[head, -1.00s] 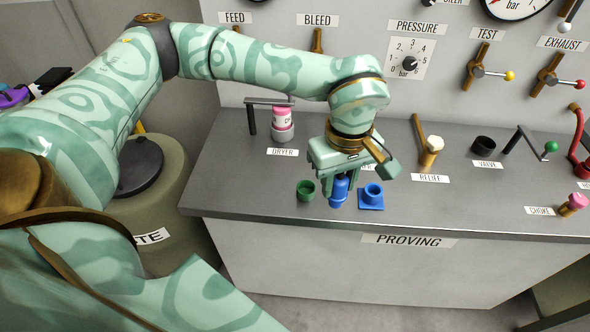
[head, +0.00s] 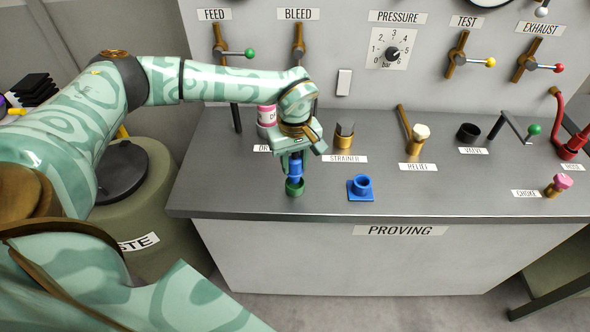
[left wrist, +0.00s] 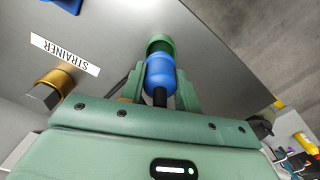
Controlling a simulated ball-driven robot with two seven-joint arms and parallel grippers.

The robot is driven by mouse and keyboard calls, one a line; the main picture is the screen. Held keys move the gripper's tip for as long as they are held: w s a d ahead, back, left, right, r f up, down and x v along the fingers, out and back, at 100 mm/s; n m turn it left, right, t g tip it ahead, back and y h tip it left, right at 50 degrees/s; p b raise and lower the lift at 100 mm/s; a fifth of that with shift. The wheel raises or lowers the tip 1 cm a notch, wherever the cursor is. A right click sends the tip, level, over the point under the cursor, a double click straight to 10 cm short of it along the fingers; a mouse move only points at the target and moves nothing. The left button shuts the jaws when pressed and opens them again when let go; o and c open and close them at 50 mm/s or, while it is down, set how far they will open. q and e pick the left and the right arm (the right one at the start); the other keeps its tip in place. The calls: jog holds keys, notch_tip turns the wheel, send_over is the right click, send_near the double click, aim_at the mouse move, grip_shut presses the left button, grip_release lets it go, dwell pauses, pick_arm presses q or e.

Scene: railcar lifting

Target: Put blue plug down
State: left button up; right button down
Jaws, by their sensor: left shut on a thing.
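My left gripper (head: 295,166) is shut on the blue plug (head: 296,172) and holds it upright. The plug's lower end is at the mouth of the small green cup (head: 294,189) on the bench. I cannot tell how far it sits inside. In the left wrist view the blue plug (left wrist: 160,72) is between the green fingers (left wrist: 162,95), with the green cup (left wrist: 159,45) just beyond its end. A blue square holder (head: 361,188) with a round socket stands apart to the right. My right gripper is not in view.
The strainer (head: 344,136) and relief valve (head: 417,132) stand behind, to the right. The pink-topped dryer (head: 266,116) is close behind my gripper. The bench top (head: 440,195) is bare right of the blue holder. Its front edge is near the cup.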

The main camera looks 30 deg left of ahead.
aim_at(295, 170)
pick_arm(q)
notch_tip(295, 170, down, 3)
jog(key=shift+s+d+r, duration=0.1)
jog(key=o, duration=1)
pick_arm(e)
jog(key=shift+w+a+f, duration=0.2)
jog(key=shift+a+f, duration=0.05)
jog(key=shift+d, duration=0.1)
pick_arm(q)
jog(key=shift+r, duration=0.1)
notch_tip(295, 170, up, 12)
jog(key=shift+f+p, duration=0.1)
jog(key=shift+p, duration=0.7)
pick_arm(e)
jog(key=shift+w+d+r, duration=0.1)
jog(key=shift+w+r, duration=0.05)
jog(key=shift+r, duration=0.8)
